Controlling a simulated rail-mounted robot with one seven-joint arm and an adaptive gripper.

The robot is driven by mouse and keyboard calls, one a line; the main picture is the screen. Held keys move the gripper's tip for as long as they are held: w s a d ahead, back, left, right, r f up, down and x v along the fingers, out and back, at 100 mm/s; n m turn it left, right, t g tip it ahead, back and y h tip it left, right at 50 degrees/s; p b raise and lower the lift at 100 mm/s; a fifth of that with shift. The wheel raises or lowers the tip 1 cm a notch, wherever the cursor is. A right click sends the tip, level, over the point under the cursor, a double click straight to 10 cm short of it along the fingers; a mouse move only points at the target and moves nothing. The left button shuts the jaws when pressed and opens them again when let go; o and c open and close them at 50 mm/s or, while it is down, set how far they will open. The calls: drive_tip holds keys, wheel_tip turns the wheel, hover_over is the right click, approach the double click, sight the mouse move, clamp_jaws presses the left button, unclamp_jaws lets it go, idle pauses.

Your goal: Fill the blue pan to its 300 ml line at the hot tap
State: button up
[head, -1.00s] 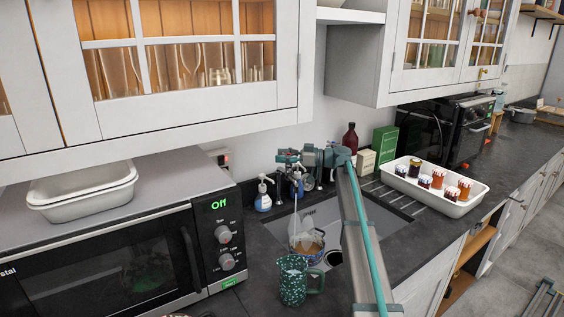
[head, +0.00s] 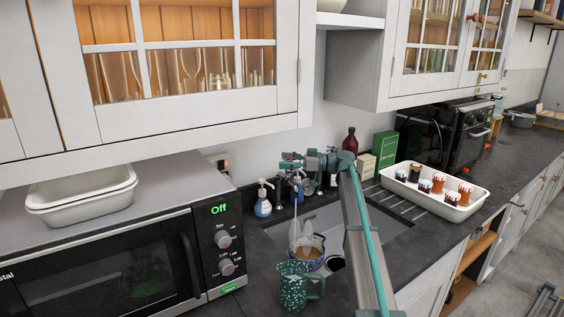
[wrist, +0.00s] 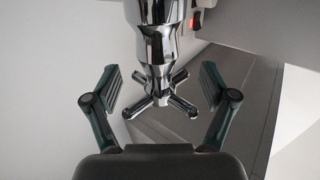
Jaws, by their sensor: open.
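The blue pan (head: 311,264) stands in the sink (head: 341,225), partly hidden by the green speckled jug in front. Its inside looks brownish; I cannot read a fill line or level. A thin pale stream (head: 295,220) appears to run down from the tap towards the pan. My gripper (head: 290,161) is at the top of the taps behind the sink. In the wrist view, my gripper (wrist: 157,90) is open, its fingers spread either side of a chrome tap with a cross handle (wrist: 160,97), with gaps visible. I cannot tell if this tap is the hot one.
The green speckled jug (head: 293,286) stands on the counter before the sink. A soap bottle (head: 263,203) is left of the taps. A microwave (head: 130,262) is at left. A white tray (head: 455,213) of jars is at right. Cabinets (head: 215,100) hang above.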

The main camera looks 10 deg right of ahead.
drive_tip(key=v, duration=1.1)
drive_tip(key=shift+a, duration=0.1)
